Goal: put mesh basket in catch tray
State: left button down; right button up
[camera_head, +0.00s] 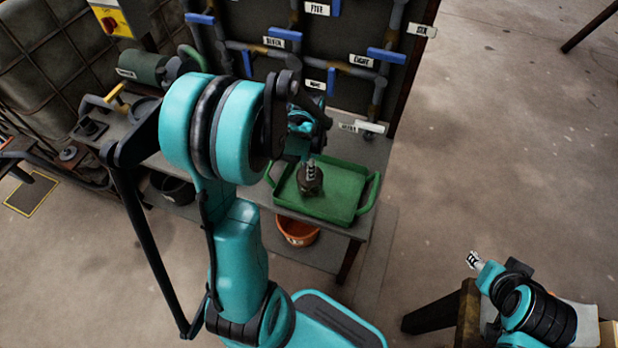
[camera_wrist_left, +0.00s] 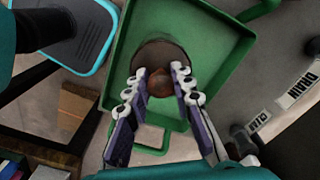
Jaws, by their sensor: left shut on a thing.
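The catch tray is a shallow green tray with side handles (camera_head: 340,208), on the grey bench; its rim also shows in the left wrist view (camera_wrist_left: 232,38). My left gripper (camera_head: 311,166) is over the tray. In the left wrist view its fingers (camera_wrist_left: 160,88) are shut on the brown knob-like top of a dark round thing, which I take to be the mesh basket (camera_wrist_left: 150,54). In the head view the basket (camera_head: 309,184) is within the tray's outline; I cannot tell whether it touches the floor. My right gripper (camera_head: 475,261) is far off at the lower right, its opening unclear.
A dark panel with pipes, blue handles and labels (camera_head: 310,50) stands behind the bench. A green cylinder (camera_head: 142,67) lies at the bench's left. An orange bucket (camera_head: 297,231) and a black bucket (camera_head: 175,188) are below. The floor at right is open.

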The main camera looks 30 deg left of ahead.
pick_arm(q)
notch_tip(320, 180, down, 4)
jog(key=shift+w+f+b, duration=0.1)
jog(key=shift+f+b, duration=0.05)
jog(key=shift+b, duration=0.9)
jog(key=c, duration=1.7)
grip_release()
jog(key=shift+f, duration=0.1)
jog(key=o, duration=0.4)
